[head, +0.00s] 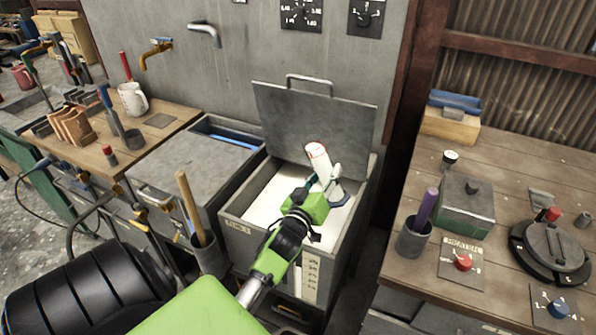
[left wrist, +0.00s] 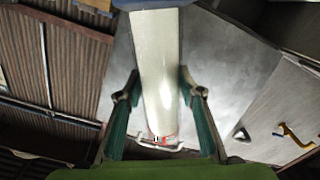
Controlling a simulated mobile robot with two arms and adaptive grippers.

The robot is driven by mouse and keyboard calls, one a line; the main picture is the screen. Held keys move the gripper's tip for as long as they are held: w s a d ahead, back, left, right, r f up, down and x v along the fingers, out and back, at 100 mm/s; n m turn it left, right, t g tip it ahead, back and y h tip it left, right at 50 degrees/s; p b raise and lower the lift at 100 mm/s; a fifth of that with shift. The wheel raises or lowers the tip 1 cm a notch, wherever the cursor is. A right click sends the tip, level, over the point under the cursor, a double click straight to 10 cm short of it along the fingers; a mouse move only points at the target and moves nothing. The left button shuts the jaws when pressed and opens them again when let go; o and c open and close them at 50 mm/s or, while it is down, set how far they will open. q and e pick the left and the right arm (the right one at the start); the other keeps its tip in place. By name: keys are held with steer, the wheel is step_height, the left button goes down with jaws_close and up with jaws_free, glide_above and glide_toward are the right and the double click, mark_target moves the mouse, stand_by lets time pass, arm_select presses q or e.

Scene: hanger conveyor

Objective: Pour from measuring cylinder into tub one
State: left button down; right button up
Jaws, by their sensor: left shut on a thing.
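The measuring cylinder (head: 318,156) is pale, with red marks near one end and a blue foot (head: 338,195). My left gripper (head: 322,184) is shut on it and holds it tilted above an open tub (head: 243,228), red-marked end up. In the left wrist view the cylinder (left wrist: 159,75) lies between the green-padded fingers. The tub shows a pale, whitish inside, and its grey lid (head: 315,115) stands raised behind. The small label on its front is too blurred to read. No stream of liquid shows. My right gripper is not in view.
A second tub (head: 185,165) stands to the left, mostly covered, with blue showing in a gap. The right bench (head: 400,290) carries a green box (head: 466,205), a cup and dials. A wall stands behind the tubs.

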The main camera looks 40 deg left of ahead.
arm_select(q)
steer(key=shift+d+r, duration=0.1)
steer(key=shift+r, duration=0.1)
steer(key=shift+w+d+n, duration=0.15)
steer(key=shift+d+n, duration=0.25)
steer(key=shift+n, duration=0.2)
steer(key=shift+d, duration=0.1)
steer(key=shift+w+d+n+p, duration=0.15)
steer(key=shift+d+n+p, duration=0.15)
steer(key=shift+n, duration=0.2)
steer(key=shift+d+n, duration=0.1)
steer(key=shift+n, duration=0.2)
steer(key=shift+w+d+f+n, duration=0.1)
steer(key=shift+d+n, duration=0.1)
steer(key=shift+n, duration=0.2)
stand_by(0.3)
steer(key=shift+w+d+f+n, duration=0.15)
steer(key=shift+d+n, duration=0.15)
steer(key=shift+n, duration=0.3)
